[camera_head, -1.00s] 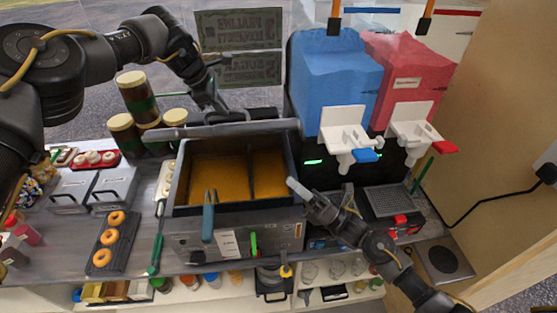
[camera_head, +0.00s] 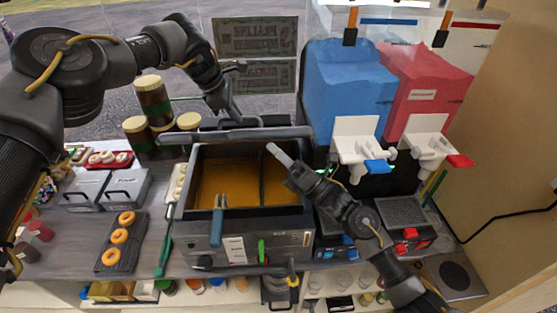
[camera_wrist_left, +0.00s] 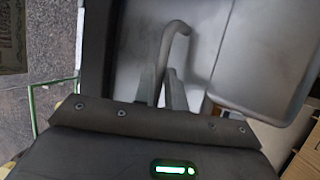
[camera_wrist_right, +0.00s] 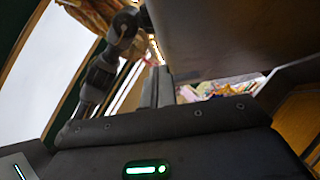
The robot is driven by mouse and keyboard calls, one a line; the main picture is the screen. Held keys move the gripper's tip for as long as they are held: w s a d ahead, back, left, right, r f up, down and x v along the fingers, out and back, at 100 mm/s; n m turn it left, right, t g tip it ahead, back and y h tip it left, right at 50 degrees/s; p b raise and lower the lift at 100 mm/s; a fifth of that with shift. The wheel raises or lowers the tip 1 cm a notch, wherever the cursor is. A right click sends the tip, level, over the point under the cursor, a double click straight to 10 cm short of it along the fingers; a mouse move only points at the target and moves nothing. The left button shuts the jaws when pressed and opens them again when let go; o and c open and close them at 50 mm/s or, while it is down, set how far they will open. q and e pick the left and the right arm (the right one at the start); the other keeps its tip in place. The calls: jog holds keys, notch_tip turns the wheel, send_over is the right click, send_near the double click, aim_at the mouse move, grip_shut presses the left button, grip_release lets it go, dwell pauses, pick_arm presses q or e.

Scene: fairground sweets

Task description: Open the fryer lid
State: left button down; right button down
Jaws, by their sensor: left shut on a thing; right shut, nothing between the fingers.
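The fryer (camera_head: 252,247) has its oil bay uncovered, with orange-brown oil showing. The fryer lid (camera_head: 250,134) stands raised at the back of the fryer, seen nearly edge-on. In the left wrist view the lid is a broad grey panel (camera_wrist_left: 262,60) with a bent handle (camera_wrist_left: 172,40). My left gripper (camera_head: 231,112) is behind the lid and shut on this handle; its fingers (camera_wrist_left: 172,92) show at the handle's base. My right gripper (camera_head: 277,154) is shut and empty above the fryer's right part, in front of the lid. Its fingers also show in the right wrist view (camera_wrist_right: 158,84).
A basket with a blue-grey handle (camera_head: 217,222) sits at the fryer's front. Brown jars (camera_head: 153,100) stand left of the lid. Blue (camera_head: 345,90) and red (camera_head: 428,95) slush tanks stand close on the right. A doughnut tray (camera_head: 121,243) lies on the left counter.

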pick_arm(q)
jog(key=shift+a+f, duration=0.15)
jog(key=shift+f, duration=0.1)
